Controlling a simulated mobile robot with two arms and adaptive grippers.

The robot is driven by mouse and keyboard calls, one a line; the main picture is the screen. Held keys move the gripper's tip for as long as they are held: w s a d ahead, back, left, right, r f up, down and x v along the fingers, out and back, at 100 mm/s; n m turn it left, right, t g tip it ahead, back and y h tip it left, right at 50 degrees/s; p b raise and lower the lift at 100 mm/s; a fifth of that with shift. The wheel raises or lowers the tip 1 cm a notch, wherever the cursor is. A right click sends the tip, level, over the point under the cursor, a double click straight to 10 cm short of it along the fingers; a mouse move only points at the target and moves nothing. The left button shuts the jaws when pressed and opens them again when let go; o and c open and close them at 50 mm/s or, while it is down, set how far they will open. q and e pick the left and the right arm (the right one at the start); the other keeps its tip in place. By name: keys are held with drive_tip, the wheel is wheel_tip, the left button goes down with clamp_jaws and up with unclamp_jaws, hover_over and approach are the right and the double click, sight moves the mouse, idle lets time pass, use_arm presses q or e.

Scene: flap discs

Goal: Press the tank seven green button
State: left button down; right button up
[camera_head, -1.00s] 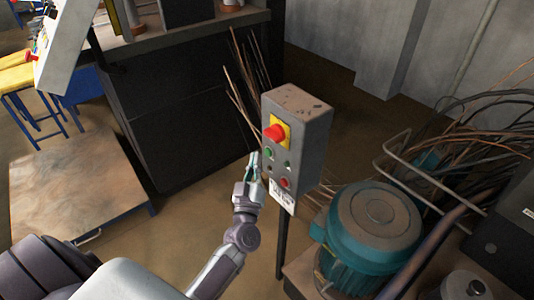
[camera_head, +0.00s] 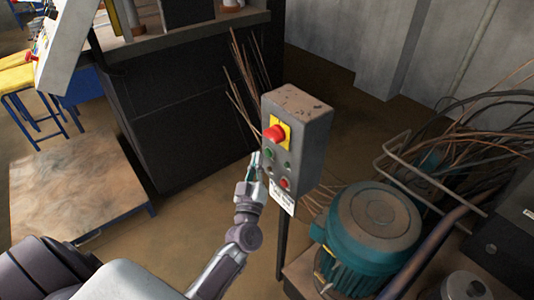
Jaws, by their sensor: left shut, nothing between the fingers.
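A grey control box (camera_head: 308,135) stands on a thin post. Its front has a red emergency knob (camera_head: 274,133) on a yellow plate, a green button (camera_head: 268,153) below it, and a red button (camera_head: 285,183) lower down. A small white label hangs at the box's lower edge. My left gripper (camera_head: 255,158) is shut and empty, its fingertips just left of the green button. I cannot tell whether they touch the box. My right gripper is not in view.
A teal motor (camera_head: 370,235) stands to the right of the post, with tangled cables (camera_head: 470,150) behind it. A dark machine cabinet (camera_head: 190,110) is behind the box. A low wooden-topped table (camera_head: 75,190) is at the left.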

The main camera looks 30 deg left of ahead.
use_arm(q)
drive_tip(key=shift+w, duration=0.15)
idle(0.4)
drive_tip(key=shift+w+d, duration=0.15)
drive_tip(key=shift+w, duration=0.15)
drive_tip(key=shift+w+d, duration=0.2)
drive_tip(key=shift+w, duration=0.2)
idle(0.8)
idle(0.4)
drive_tip(key=shift+s+a+p, duration=0.35)
drive_tip(key=shift+s+p, duration=0.1)
drive_tip(key=shift+s, duration=0.35)
drive_tip(key=s, duration=0.1)
drive_tip(key=s+a+p, duration=0.1)
drive_tip(key=s, duration=0.1)
drive_tip(key=s+a, duration=0.1)
drive_tip(key=shift+s, duration=0.3)
